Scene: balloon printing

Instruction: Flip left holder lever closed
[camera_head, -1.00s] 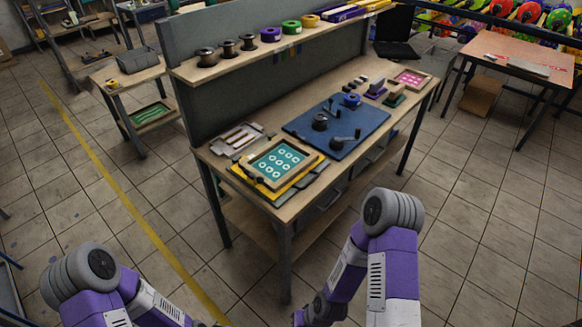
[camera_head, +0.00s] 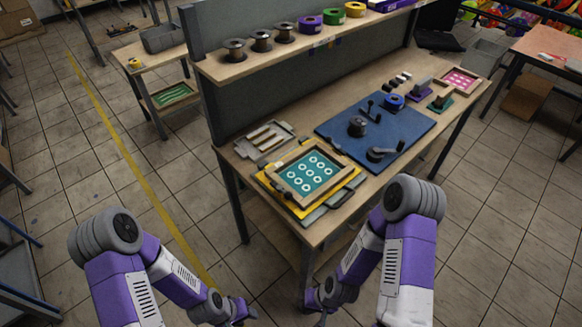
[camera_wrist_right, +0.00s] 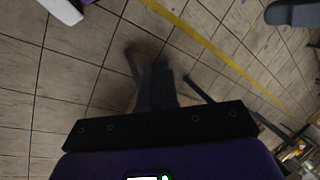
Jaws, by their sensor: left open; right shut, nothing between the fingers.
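A blue mat (camera_head: 410,124) on the workbench carries small dark fixtures. One has an upright black lever (camera_head: 370,109) at the mat's far left part. A round dark fixture (camera_head: 357,126) stands nearer the left edge. Another dark fixture with an arm (camera_head: 383,151) is near the front edge. I cannot tell for sure which is the left holder. My left gripper (camera_head: 244,312) is open and low in front of the bench, touching nothing. My right gripper (camera_head: 318,302) is shut and empty, near the bench's front leg. It also shows dark in the right wrist view (camera_wrist_right: 154,85), over floor tiles.
A framed teal screen (camera_head: 312,172) lies on a yellow board at the bench's near left end. A grey tray (camera_head: 265,138) lies behind it. Spools (camera_head: 284,32) stand on the shelf above. A pink frame (camera_head: 460,80) is at the far right. The floor left of the bench is open.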

